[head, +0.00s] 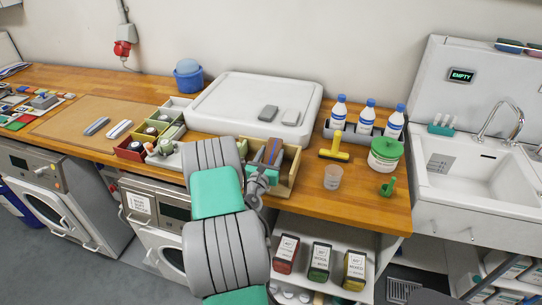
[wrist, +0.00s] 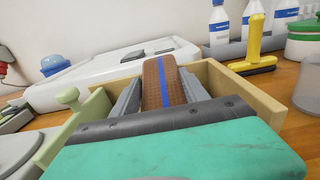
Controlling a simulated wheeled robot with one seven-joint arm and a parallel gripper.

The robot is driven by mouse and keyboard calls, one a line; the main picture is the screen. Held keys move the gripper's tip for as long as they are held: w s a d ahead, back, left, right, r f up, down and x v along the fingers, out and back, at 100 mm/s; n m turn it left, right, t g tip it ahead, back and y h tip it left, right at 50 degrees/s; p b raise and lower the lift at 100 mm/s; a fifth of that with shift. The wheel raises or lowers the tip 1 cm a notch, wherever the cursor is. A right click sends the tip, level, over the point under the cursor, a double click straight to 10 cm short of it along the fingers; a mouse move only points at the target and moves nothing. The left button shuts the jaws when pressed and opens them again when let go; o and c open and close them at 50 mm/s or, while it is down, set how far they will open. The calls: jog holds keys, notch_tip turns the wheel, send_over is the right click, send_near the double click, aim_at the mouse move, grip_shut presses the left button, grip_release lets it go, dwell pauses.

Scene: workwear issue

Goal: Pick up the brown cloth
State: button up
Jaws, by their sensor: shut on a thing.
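The brown cloth (wrist: 163,84), rolled or folded with a blue stripe, stands between the fingers of my gripper (wrist: 165,92) in the wrist view. The gripper is shut on it. In the head view the cloth (head: 271,151) shows at the open wooden box (head: 289,181), with my gripper (head: 268,165) around it. The box's rim also shows in the wrist view (wrist: 246,95). The cloth's lower end is hidden by my gripper, so I cannot tell whether it touches the box floor.
A white raised board (head: 235,98) with two grey pads lies behind the box. A yellow-handled tool (head: 336,147), a clear cup (head: 333,177), a green-lidded jar (head: 384,155) and several bottles stand to the right. Small colored bins (head: 130,149) sit to the left.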

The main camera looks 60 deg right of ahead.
notch_tip(320, 180, up, 3)
jog(key=shift+f, duration=0.2)
jog(key=w+a+r+b, duration=0.2)
jog(key=w+a+r, duration=0.1)
jog(key=a+r, duration=0.9)
jog(key=s+d+r+m+g+y+b, duration=0.1)
jog(key=s+r+m+g, duration=0.15)
jog(key=s+r, duration=0.5)
jog(key=s+d+r+m+g+y+b, duration=0.1)
jog(key=s+d+r+g, duration=0.3)
jog(key=s, duration=0.7)
jog(key=w+a+f+n+t+y, duration=0.25)
jog(key=w+a+f+t, duration=0.35)
jog(key=w+f, duration=0.35)
jog(key=n+p, duration=0.1)
jog(key=p, duration=0.1)
send_over(271, 154)
notch_tip(271, 154, down, 10)
jog(key=shift+f, duration=0.25)
notch_tip(271, 154, down, 3)
jog(key=shift+d+r+p, duration=0.1)
jog(key=shift+p, duration=0.45)
